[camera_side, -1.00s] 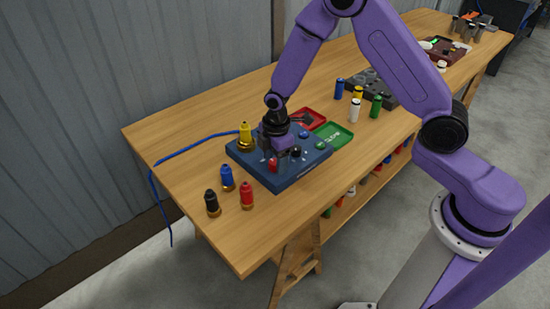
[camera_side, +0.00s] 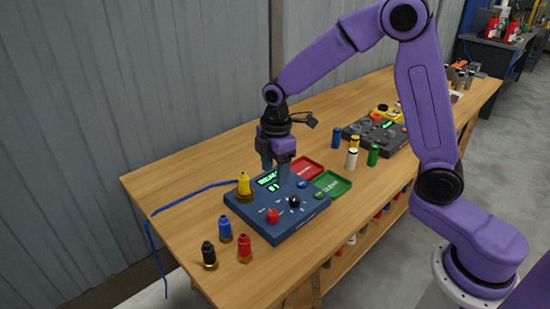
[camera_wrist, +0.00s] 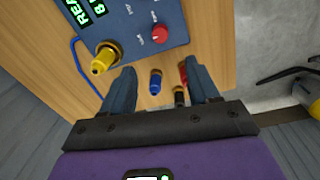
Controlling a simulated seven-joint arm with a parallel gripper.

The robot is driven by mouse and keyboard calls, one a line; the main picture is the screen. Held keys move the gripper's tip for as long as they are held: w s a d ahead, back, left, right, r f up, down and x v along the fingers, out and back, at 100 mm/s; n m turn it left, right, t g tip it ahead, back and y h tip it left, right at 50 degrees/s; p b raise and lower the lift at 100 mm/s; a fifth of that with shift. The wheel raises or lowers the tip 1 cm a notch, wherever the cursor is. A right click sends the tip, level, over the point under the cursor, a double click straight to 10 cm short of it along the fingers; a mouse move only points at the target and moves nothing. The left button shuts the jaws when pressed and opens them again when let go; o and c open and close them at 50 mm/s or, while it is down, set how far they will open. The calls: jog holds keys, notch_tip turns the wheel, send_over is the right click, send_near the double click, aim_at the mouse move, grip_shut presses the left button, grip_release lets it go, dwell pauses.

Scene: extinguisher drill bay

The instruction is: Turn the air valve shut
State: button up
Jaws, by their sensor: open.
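A blue control box (camera_side: 290,228) on the wooden table carries a red knob (camera_side: 273,215), a black knob (camera_side: 294,202) and a lit green display. The red knob also shows at the top of the wrist view (camera_wrist: 160,33), with small white labels around it too blurred to read. I cannot tell for certain which knob is the air valve. My gripper (camera_side: 276,174) points down, open and empty, above the back of the box near the display. It is apart from both knobs. In the wrist view, nothing is held between my fingers (camera_wrist: 162,88).
A yellow fitting (camera_side: 244,186) stands at the box's left corner, near a blue hose (camera_side: 195,193). Blue (camera_side: 225,230), black (camera_side: 208,255) and red (camera_side: 244,249) bottles stand in front left. Red (camera_side: 306,168) and green (camera_side: 334,183) trays lie behind right; more bottles stand beyond.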

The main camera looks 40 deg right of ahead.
jog(key=shift+s+r, duration=0.1)
jog(key=shift+r, duration=1.4)
jog(key=s+d+r+m, duration=0.1)
jog(key=s+d, duration=0.1)
jog(key=s, duration=1.2)
jog(key=s+d+r+m, duration=0.1)
jog(key=s+d+m, duration=0.1)
jog(key=s, duration=1.3)
jog(key=shift+d, duration=0.1)
